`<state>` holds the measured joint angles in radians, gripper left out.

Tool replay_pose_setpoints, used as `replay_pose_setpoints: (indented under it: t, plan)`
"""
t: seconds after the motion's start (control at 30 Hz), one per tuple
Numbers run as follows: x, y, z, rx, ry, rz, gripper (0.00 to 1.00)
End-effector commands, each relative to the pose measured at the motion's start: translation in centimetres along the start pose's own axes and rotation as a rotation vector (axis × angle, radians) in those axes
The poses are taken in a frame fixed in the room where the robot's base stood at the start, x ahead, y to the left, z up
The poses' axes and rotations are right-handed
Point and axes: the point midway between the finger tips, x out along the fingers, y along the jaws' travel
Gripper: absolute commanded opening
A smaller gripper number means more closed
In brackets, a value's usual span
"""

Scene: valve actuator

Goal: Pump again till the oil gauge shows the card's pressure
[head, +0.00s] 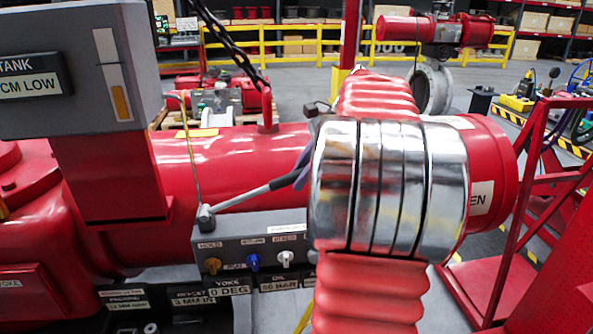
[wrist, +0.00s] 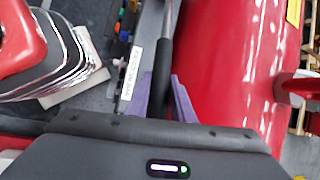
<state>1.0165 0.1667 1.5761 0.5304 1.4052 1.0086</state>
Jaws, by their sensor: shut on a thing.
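The pump lever (head: 243,196) is a grey rod rising to the right from a pivot on top of the grey valve block (head: 235,238). Its black grip also shows in the wrist view (wrist: 163,70). My gripper (wrist: 162,88) has its purple fingers on either side of that grip and is shut on it. In the head view my shiny and red arm hides most of the gripper. A card (head: 279,284) under the block seems to read 86 BAR, its first digits small. I cannot make out an oil gauge dial; it may be hidden behind my arm.
The big red actuator cylinder (head: 215,165) lies close behind the lever. A grey tank box (head: 70,65) with an orange level strip stands at the upper left. Brown, blue and white knobs (head: 253,261) line the block's front. A red frame (head: 520,200) stands at the right.

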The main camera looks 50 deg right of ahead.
Motion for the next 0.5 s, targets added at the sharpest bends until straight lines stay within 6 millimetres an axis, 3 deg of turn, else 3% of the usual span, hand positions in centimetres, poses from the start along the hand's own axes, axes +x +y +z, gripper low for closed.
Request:
replay_pose_setpoints:
  t: [0.3, 0.5]
  plan:
    - [4.1, 1.4, -3.8, 0.041, -0.2, -0.038, 0.0]
    - [5.4, 1.8, -4.6, 0.049, -0.266, -0.055, 0.0]
